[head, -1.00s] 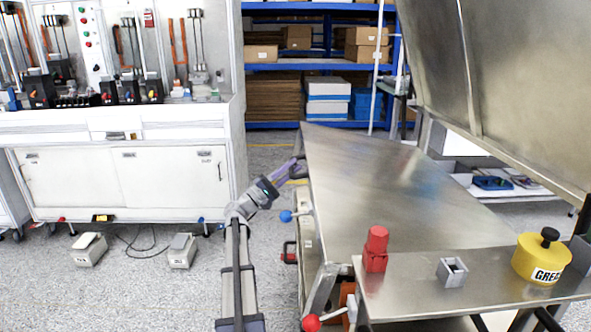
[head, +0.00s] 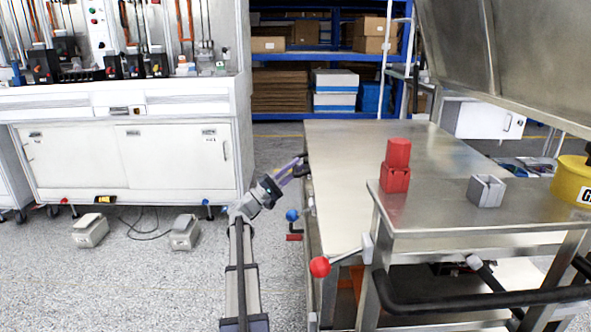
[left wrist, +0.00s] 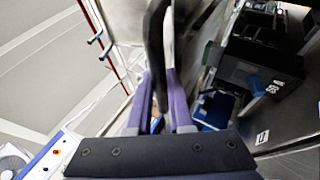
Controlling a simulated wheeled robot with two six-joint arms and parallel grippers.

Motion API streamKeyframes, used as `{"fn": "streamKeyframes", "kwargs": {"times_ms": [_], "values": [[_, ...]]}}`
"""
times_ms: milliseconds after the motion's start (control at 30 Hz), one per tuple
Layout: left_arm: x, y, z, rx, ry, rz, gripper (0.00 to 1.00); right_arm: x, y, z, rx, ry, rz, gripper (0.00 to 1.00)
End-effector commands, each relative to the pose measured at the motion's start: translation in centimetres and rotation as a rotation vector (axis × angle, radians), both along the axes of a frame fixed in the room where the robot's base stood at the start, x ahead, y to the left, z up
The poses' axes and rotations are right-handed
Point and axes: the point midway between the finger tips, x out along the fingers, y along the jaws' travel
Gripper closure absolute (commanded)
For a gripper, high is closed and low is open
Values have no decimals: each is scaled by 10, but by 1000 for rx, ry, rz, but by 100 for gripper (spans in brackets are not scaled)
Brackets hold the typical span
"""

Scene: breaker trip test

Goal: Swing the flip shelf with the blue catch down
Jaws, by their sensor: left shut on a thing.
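The flip shelf (head: 350,160) is a bare metal panel in the middle of the head view and looks about level. A lever with a blue ball, the blue catch (head: 292,215), is at its left side. My left gripper (head: 301,163) is at the shelf's far left edge, shut on a black handle (head: 304,158). In the left wrist view the purple fingers (left wrist: 162,85) close around the black handle bar (left wrist: 154,35). How the catch engages is too small to tell. My right gripper cannot be made out.
A nearer metal top carries a red block (head: 396,165), a grey block (head: 486,190) and a yellow weight (head: 572,182). A red-ball lever (head: 320,266) is below it. A large tilted metal panel (head: 540,60) hangs at upper right. Open floor lies left.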

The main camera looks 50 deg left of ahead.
Motion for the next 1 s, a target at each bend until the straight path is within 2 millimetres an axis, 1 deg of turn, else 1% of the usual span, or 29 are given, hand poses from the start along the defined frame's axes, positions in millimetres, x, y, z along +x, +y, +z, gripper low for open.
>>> {"fn": "streamKeyframes", "kwargs": {"times_ms": [33, 433, 467, 533, 567, 1000], "values": [[1, -3, -7, 11, 17, -2, 100, 0, 0, -4, 0, 0, 0, 100], [1, -4, -8, 13, 17, -2, 100, 0, 0, -5, 0, 0, 0, 100], [1, -5, -8, 13, 17, -2, 77, 0, 0, -5, 0, 0, 0, 100], [1, -4, -8, 13, 17, -2, 69, 0, 0, -5, 0, 0, 0, 100], [1, -4, -8, 13, 17, -2, 68, 0, 0, -5, 0, 0, 0, 100], [2, -2, -7, 10, 16, 0, 68, 0, 0, -4, 0, 0, 0, 100]]}}
